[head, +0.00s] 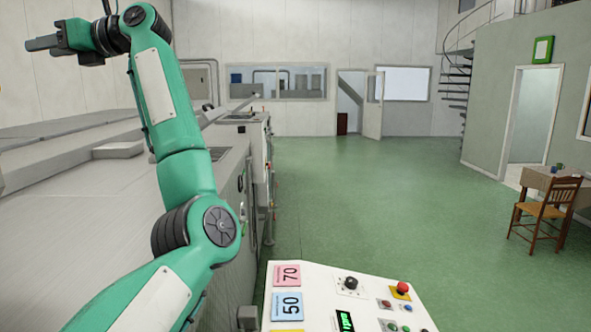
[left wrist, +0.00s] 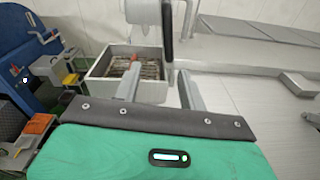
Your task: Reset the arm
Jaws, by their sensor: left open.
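My left arm rises from the bottom of the head view, bends at a dark elbow joint and reaches up to the upper left. My left gripper (head: 40,44) is at the upper left, raised in front of the pale wall and pointing left. In the left wrist view its two grey fingers (left wrist: 158,88) stand apart with nothing between them. Beyond them is a grey metal box (left wrist: 98,64) with a brownish grate and something reddish in it. The fingers overlap the box in the picture; I see no contact. My right gripper is in neither view.
A control panel (head: 322,315) with buttons and number cards 70 and 50 stands at the bottom centre. Long grey metal machinery (head: 60,220) fills the left. Green floor (head: 380,190) is open in the middle. A wooden chair (head: 545,212) and table stand at the right.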

